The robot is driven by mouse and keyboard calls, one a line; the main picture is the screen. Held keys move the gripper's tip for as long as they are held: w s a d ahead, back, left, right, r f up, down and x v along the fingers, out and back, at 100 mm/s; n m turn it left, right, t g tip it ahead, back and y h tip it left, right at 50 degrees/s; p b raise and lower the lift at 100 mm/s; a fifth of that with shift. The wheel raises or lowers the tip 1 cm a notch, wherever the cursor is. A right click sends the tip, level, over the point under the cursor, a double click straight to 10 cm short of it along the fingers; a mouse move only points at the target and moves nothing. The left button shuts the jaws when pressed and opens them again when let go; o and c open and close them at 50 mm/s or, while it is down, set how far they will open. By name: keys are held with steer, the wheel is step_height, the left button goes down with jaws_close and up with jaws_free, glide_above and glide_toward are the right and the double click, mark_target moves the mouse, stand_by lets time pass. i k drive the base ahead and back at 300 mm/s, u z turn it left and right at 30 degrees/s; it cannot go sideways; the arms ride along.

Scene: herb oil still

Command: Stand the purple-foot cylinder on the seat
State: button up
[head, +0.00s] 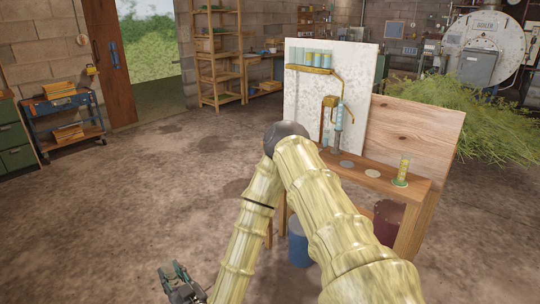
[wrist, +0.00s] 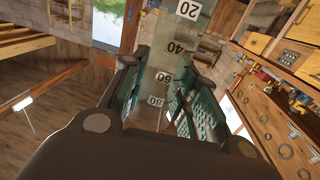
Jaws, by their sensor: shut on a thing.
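My gripper (head: 181,285) is low at the left of the head view, away from the bench. In the wrist view its green-padded fingers (wrist: 168,88) are closed around a clear graduated cylinder (wrist: 164,60) marked 20 to 80. The foot of this cylinder is hidden, so its colour cannot be told. On the bench top are two bare round seats, a grey one (head: 347,164) and a paler one (head: 371,173). Which one the task means cannot be told. A cylinder with yellow-green contents (head: 403,170) stands upright at the bench's right end.
The wooden bench (head: 415,186) has a pale back panel (head: 305,100) with a yellow rack (head: 312,69) and glassware. A blue bin (head: 299,243) and a dark red bin (head: 388,222) are beneath. Cut herbs (head: 480,115) are heaped behind.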

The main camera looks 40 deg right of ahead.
mark_target(346, 164)
steer(key=u, duration=0.15)
steer(key=i, duration=1.25)
steer(key=z, duration=1.15)
steer(key=i, duration=0.7)
steer(key=z, duration=0.75)
